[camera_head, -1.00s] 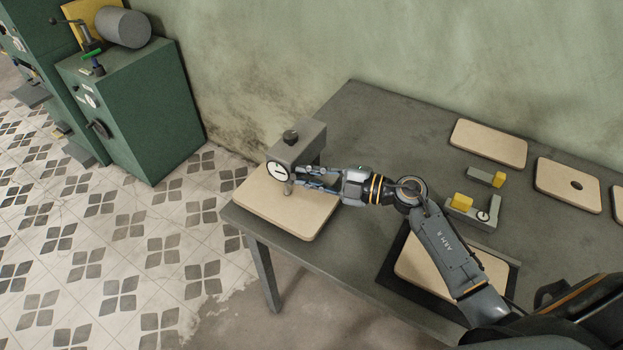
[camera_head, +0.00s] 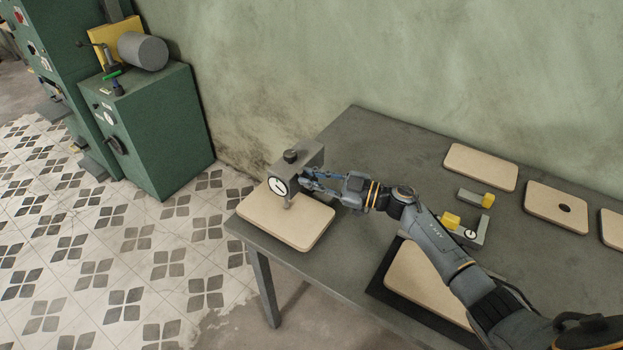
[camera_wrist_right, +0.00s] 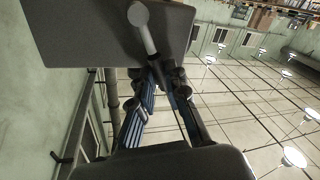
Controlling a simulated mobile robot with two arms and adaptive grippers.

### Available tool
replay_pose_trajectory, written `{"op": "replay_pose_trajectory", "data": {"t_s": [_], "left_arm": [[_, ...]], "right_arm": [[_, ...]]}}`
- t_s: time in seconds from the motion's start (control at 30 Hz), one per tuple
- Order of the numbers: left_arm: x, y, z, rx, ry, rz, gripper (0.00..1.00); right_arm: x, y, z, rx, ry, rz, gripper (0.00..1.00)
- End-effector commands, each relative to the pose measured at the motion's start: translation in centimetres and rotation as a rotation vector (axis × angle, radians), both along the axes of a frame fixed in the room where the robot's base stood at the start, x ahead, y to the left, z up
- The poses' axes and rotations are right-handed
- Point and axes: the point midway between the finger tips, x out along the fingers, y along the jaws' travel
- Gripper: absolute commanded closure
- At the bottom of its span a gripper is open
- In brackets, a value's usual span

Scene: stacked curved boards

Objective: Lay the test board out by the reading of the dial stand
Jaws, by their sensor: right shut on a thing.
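The dial stand (camera_head: 313,154) is a grey bracket with a white round dial (camera_head: 278,187) and a black knob on top. Its short rod (camera_head: 287,204) reaches down over a tan rounded board (camera_head: 287,222) at the table's left end. Which board is the test board, I cannot tell. My right gripper (camera_head: 308,180) is shut beside the stand, above that board. In the right wrist view, its fingers (camera_wrist_right: 160,75) come together at the grey rod under the stand's block (camera_wrist_right: 90,30). The exact contact is hard to see. My left gripper is out of view.
A tan board (camera_head: 405,280) lies on a dark mat (camera_head: 378,287) under my right arm. Another plain board (camera_head: 480,167), a board with a hole (camera_head: 557,207) and small grey-and-yellow fixtures (camera_head: 470,230) lie on the right. A green cabinet (camera_head: 155,130) stands left of the table.

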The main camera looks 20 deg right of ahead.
Motion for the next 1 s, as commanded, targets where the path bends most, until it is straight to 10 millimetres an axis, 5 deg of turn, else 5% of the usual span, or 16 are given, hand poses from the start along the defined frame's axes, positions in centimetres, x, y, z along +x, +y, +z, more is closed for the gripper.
{"op": "replay_pose_trajectory", "data": {"t_s": [0.4,0.43,0.53,1.0], "left_arm": [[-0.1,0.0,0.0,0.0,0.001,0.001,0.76],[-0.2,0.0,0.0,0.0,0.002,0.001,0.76],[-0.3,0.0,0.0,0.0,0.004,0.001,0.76],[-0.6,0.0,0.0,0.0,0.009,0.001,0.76]], "right_arm": [[0.1,-0.1,0.0,0.01,0.006,-0.003,1.0],[0.1,-0.1,0.0,0.01,0.006,-0.003,0.8],[0.1,-0.1,0.0,0.008,0.006,-0.003,0.63],[-1.1,-1.5,-0.2,0.003,0.007,-0.003,0.63]]}}
